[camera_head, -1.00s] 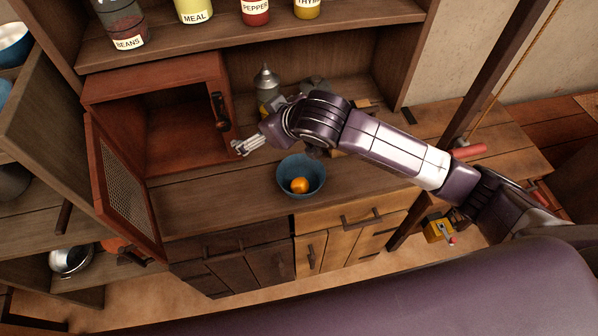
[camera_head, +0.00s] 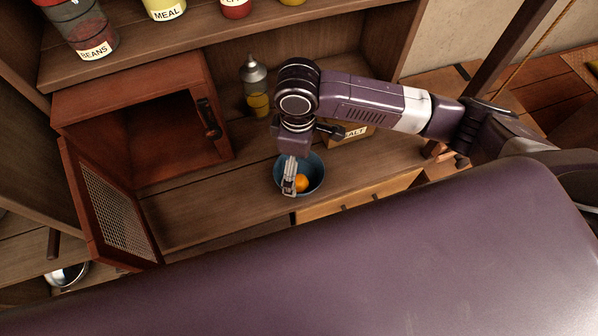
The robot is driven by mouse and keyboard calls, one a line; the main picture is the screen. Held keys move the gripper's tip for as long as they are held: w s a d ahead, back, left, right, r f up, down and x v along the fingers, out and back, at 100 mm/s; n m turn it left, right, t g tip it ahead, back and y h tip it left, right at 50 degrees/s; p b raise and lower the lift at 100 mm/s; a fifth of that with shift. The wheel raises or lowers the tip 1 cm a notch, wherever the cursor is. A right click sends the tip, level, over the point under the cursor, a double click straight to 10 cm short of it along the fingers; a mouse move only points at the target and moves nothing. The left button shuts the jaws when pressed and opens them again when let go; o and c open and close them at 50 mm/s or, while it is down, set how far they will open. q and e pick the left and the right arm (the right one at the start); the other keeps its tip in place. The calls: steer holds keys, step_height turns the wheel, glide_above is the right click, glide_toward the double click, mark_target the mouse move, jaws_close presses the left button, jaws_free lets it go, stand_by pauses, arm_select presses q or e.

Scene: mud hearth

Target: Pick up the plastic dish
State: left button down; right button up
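A blue bowl (camera_head: 314,166), the only dish-like thing on the counter, holds an orange fruit (camera_head: 302,183). I cannot tell its material. My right gripper (camera_head: 289,190) points down at the bowl's left side, over or at its rim, and hides part of it. The fingers look close together, but I cannot tell whether they are apart or shut on the rim. The bowl rests on the counter. My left gripper is not in view.
An open red-brown cabinet (camera_head: 125,85) stands left, its mesh door (camera_head: 115,215) swung out toward me. An oil bottle (camera_head: 255,88) and a box marked salt (camera_head: 350,135) stand behind the bowl. Jars line the shelf above. The counter left of the bowl (camera_head: 205,200) is clear.

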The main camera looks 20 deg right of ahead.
mark_target(299, 170)
step_height(299, 170, down, 3)
steer(key=shift+d+r+p, duration=0.1)
steer(key=shift+d+p, duration=0.05)
steer(key=shift+p, duration=0.2)
steer(key=shift+f, duration=0.7)
steer(key=shift+c, duration=0.8)
steer(key=shift+w, duration=0.1)
steer(key=c, duration=0.8)
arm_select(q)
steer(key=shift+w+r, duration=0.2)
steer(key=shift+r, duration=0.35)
arm_select(e)
steer(key=shift+c, duration=0.3)
